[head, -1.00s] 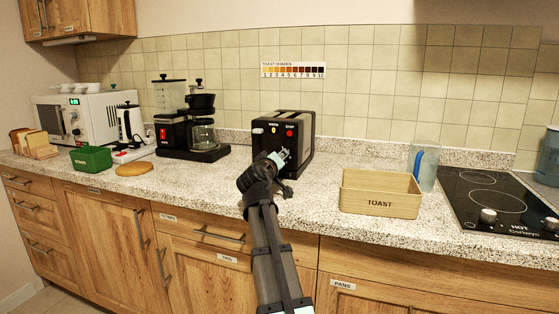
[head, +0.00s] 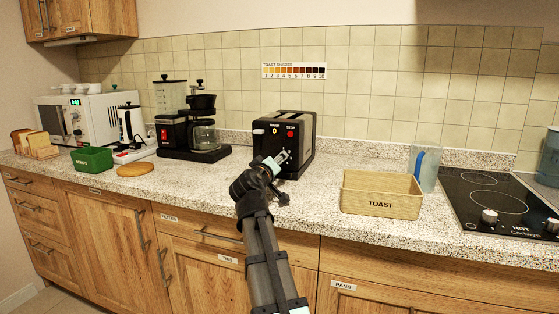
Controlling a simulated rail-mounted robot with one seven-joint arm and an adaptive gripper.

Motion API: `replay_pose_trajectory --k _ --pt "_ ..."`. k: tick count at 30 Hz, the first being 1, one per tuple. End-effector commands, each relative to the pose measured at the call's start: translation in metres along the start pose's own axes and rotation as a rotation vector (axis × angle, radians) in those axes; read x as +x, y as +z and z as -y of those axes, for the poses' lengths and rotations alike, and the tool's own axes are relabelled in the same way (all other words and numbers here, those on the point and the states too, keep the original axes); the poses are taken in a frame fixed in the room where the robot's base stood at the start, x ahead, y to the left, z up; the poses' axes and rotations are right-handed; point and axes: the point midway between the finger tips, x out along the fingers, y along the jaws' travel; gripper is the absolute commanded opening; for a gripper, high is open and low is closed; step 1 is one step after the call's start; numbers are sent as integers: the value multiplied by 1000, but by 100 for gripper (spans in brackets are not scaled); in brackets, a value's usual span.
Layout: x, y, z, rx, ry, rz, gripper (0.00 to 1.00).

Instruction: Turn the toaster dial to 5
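The black toaster (head: 297,139) stands on the counter near the middle of the head view. Its front has a small yellow figure that looks like a 0 and a red button (head: 290,134). My gripper (head: 280,163) is in front of the lower part of that front. The dial cannot be made out; the gripper covers the lower front. I cannot tell whether the fingers touch it or how far apart they are. A toast shade chart (head: 294,71), numbered from light to dark, is on the tiled wall behind.
A coffee maker (head: 203,136), green box (head: 92,159) and microwave (head: 88,119) are to the left. The counter between coffee maker and toaster is clear.

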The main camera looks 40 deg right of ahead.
Motion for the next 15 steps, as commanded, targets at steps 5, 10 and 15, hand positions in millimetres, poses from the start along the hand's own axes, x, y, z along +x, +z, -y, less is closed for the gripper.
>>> replay_pose_trajectory --k 5,10,15 --pt "-38 2 0 0 0 -2 56" --pt "-62 1 0 0 0 -2 56" --pt "-73 0 -1 0 1 0 56"
